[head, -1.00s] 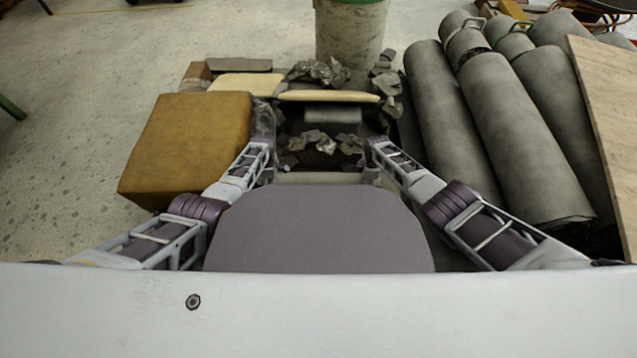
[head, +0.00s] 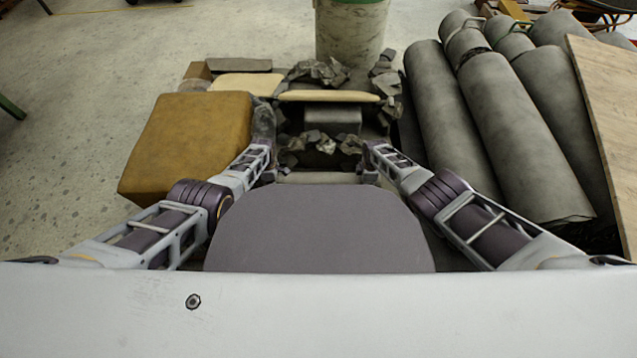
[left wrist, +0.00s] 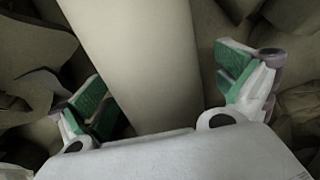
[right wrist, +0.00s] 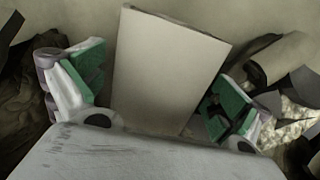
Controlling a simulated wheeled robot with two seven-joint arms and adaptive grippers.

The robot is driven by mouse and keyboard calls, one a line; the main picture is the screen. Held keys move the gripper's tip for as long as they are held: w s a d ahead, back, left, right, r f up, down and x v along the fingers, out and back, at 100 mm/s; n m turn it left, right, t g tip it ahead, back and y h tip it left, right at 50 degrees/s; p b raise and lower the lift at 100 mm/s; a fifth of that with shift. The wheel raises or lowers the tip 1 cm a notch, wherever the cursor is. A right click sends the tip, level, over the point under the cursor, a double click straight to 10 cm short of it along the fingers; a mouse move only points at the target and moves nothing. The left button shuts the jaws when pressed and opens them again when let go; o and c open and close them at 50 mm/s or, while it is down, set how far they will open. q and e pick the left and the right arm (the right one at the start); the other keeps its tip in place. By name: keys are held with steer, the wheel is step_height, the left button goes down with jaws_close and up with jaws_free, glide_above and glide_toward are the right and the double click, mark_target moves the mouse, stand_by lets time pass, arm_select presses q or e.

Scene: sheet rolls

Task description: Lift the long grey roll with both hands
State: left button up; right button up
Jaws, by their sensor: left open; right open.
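The long grey roll (head: 318,178) lies crosswise just beyond my dark front panel in the head view, only partly visible. In the left wrist view it is a smooth pale cylinder (left wrist: 152,60) between the fingers of my open left gripper (left wrist: 165,84), running out of the top. In the right wrist view the roll (right wrist: 165,75) shows an end edge at the top and lies between the spread fingers of my open right gripper (right wrist: 157,80). Both grippers straddle it near its two ends. Whether the fingers touch it is unclear.
A mustard block (head: 187,145) stands close left of my left arm. Large grey rolls (head: 520,130) and a wooden board (head: 606,120) lie to the right. Dark crumpled scraps (head: 318,142) and a pale slab (head: 328,96) lie beyond the roll, before a bin (head: 350,35).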

arm_select(q)
steer(key=c, duration=2.1)
arm_select(e)
steer(key=c, duration=2.1)
arm_select(q)
steer(key=shift+w+r, duration=0.1)
arm_select(e)
steer(key=shift+r, duration=0.1)
